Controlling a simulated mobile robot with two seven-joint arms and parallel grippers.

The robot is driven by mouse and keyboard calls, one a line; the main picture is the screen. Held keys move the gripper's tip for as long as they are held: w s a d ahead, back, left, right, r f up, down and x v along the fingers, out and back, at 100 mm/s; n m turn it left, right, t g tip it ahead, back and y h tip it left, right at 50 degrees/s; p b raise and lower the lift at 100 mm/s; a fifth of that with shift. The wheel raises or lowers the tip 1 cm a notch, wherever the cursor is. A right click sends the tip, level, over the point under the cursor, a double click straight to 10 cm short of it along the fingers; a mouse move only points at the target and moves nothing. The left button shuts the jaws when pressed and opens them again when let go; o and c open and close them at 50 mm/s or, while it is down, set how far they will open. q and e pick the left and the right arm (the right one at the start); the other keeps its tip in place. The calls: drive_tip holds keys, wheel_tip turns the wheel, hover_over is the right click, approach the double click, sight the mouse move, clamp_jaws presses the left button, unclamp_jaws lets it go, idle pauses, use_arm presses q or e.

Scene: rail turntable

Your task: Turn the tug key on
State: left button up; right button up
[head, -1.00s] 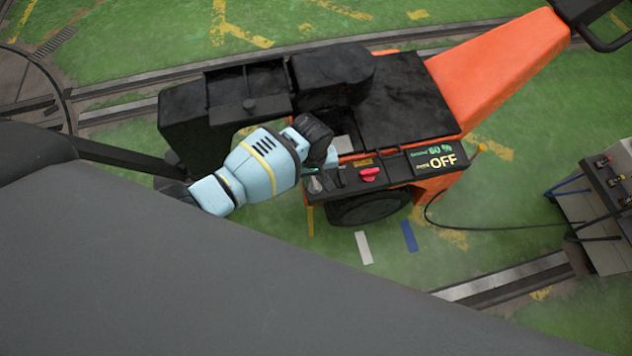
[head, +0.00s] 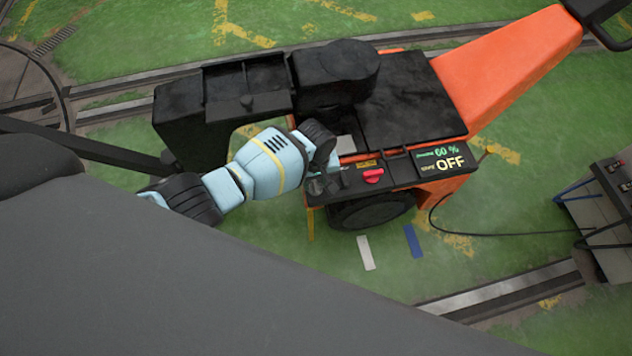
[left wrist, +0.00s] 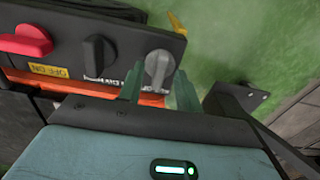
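The orange and black tug (head: 420,100) stands on the green floor in the head view. Its panel display (head: 445,161) reads 60 % and OFF. In the left wrist view the panel carries a red knob (left wrist: 22,40), a black knob (left wrist: 98,54) and a grey knob (left wrist: 160,66) at its end. The small lettering by the black and grey knobs is not readable, so I cannot tell which is the key. My left gripper (left wrist: 159,86) is open, one finger on each side of the grey knob; contact is not clear. My right gripper is out of view.
A stand with switches (head: 605,200) is at the right, joined to the tug by a black cable (head: 510,233). Rails (head: 510,287) cross the floor. A yellow tag (left wrist: 177,23) is beyond the panel's edge.

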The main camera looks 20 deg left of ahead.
use_arm(q)
drive_tip(key=shift+f, duration=0.3)
clamp_jaws()
